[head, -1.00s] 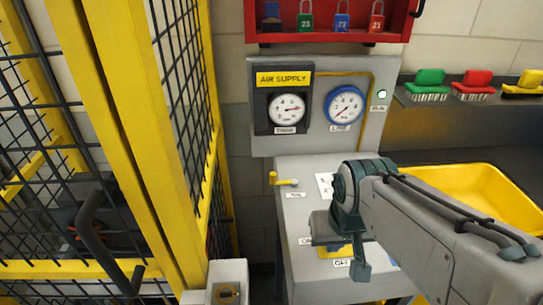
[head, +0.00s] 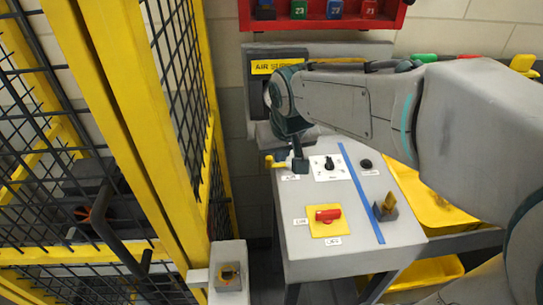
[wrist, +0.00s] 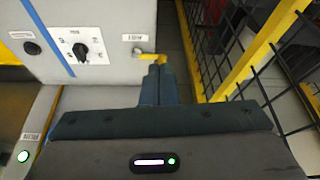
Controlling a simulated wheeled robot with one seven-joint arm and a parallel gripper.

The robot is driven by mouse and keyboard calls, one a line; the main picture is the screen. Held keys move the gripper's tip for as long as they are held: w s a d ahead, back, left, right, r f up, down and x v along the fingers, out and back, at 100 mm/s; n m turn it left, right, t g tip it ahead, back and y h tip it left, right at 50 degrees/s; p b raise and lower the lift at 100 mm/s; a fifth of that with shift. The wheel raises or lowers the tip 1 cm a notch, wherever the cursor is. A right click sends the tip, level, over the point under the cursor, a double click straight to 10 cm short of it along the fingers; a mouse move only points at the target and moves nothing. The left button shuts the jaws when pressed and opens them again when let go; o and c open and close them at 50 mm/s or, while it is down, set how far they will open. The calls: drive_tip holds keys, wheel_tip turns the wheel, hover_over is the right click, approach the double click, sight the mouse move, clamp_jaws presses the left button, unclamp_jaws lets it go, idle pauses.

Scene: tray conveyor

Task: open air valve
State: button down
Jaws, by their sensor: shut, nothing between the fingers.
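The air valve is a small yellow handle (head: 271,162) on the left side of the grey control box (head: 290,240), near its back left corner. It also shows in the wrist view as a yellow lever (wrist: 147,56) just beyond my fingertips. My gripper (head: 300,166) is shut and empty, pointing down close beside the valve, on its right in the head view. In the wrist view the closed fingertips (wrist: 158,68) overlap the lever's end; I cannot tell whether they touch it. My arm hides the gauges and most of the air supply panel (head: 262,66).
The box top carries a black selector knob (head: 329,163), a red switch (head: 328,214) on a yellow plate and a blue stripe (head: 360,195). A yellow mesh fence (head: 150,150) stands close on the left. A red lock cabinet (head: 320,24) hangs above.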

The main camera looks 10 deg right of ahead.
sight(271, 160)
drive_tip(key=shift+f, duration=0.1)
drive_tip(key=w+a+f+p, duration=0.1)
drive_tip(key=w+f, duration=0.6)
drive_tip(key=f, duration=0.2)
drive_tip(key=shift+w+f+p, duration=0.15)
drive_tip(key=shift+w+p, duration=0.1)
drive_tip(key=shift+p, duration=0.1)
drive_tip(key=shift+w+a, duration=0.1)
drive_tip(key=shift+w, duration=0.1)
drive_tip(key=shift+s+a+m, duration=0.1)
drive_tip(key=shift+m, duration=0.3)
